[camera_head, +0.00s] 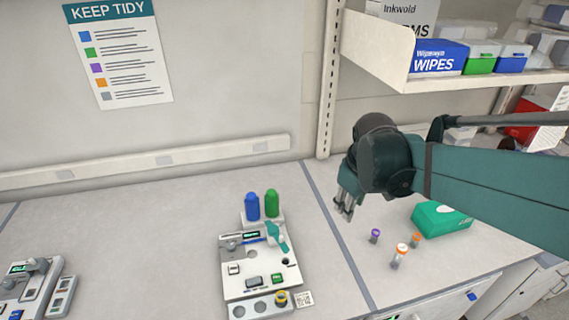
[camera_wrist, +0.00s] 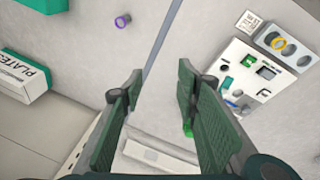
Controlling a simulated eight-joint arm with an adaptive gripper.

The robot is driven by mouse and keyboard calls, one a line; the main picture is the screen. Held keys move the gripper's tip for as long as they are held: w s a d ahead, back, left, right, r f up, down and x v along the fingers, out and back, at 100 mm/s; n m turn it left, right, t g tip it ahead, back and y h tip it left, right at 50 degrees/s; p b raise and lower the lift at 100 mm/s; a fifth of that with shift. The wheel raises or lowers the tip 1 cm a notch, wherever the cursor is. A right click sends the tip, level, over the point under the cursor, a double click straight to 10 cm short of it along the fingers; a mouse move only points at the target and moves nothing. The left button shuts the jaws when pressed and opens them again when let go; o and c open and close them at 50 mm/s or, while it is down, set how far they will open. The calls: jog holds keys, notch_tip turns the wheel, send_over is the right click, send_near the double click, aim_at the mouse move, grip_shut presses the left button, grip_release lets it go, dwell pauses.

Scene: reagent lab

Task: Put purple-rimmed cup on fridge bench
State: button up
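The small purple-rimmed cup (camera_head: 375,236) stands on the grey bench, right of the dark seam. It also shows near the top of the wrist view (camera_wrist: 122,21), apart from the fingers. My gripper (camera_head: 345,208) is above the bench, up and left of the cup in the head view. In the wrist view its two green-padded fingers (camera_wrist: 158,76) are spread with nothing between them. I cannot tell which surface is the fridge bench; no fridge is clearly seen.
Two orange-rimmed cups (camera_head: 399,256) (camera_head: 415,240) and a green box (camera_head: 441,220) stand right of the purple one. A white instrument (camera_head: 262,262) with blue and green bottles and a yellow-rimmed cup (camera_head: 281,298) stands left. A shelf (camera_head: 480,80) overhangs the right side. The left bench is mostly clear.

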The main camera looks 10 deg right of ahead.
jog(key=s+a+r+m+t+y, duration=0.1)
jog(key=s+a+r+m+t, duration=0.2)
jog(key=s+a, duration=0.7)
jog(key=shift+a+r+m+t, duration=0.2)
jog(key=shift+a+m+t, duration=0.3)
jog(key=shift+a+m, duration=0.45)
jog(key=shift+f, duration=0.1)
